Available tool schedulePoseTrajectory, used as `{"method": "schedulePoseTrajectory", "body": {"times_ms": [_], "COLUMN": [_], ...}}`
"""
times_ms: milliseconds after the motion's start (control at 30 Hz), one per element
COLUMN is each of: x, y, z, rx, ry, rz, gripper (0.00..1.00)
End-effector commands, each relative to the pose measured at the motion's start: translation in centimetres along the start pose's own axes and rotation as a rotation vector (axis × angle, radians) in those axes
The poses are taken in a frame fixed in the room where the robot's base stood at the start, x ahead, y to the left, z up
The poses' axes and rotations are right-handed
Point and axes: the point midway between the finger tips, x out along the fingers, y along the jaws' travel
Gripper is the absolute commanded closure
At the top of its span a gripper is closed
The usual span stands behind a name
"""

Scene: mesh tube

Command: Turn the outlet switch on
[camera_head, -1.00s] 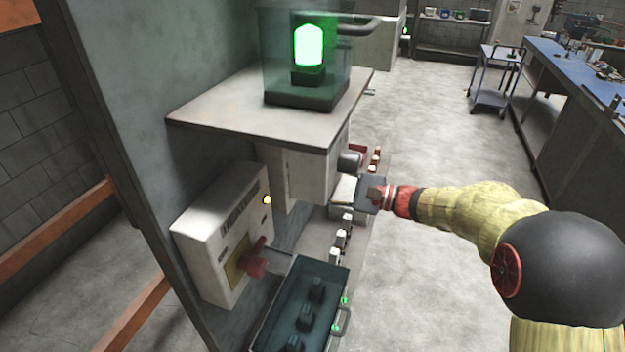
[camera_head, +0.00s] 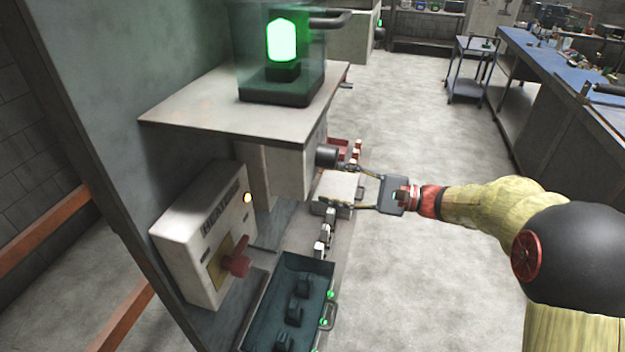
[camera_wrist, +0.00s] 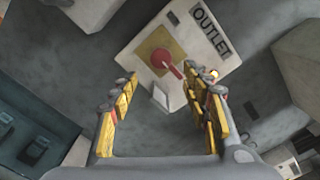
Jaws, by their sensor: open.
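The outlet box is a pale box labelled OUTLET (camera_wrist: 209,33) in the wrist view. It has a red switch handle (camera_wrist: 168,66) on a yellow plate and a lit lamp beside the label. In the wrist view the handle shows beyond and between my open fingers (camera_wrist: 161,78).
A shelf (camera_head: 185,105) with a glowing green lamp unit (camera_head: 282,52) overhangs the box. A teal tray (camera_head: 262,312) with dark knobs lies below right of it. White fittings (camera_head: 323,240) stand near my gripper. Open floor (camera_head: 420,130) lies behind; a blue bench (camera_head: 560,75) is at right.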

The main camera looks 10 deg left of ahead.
Motion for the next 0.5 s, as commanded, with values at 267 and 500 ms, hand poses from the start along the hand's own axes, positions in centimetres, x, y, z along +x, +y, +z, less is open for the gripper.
{"method": "schedulePoseTrajectory", "body": {"times_ms": [267,500], "x": [-2.2,-2.2], "y": [0.0,0.0], "z": [0.0,0.0], "rx": [0.000,0.000], "ry": [0.000,0.000], "rz": [0.000,0.001], "gripper": [0.52,0.52]}}
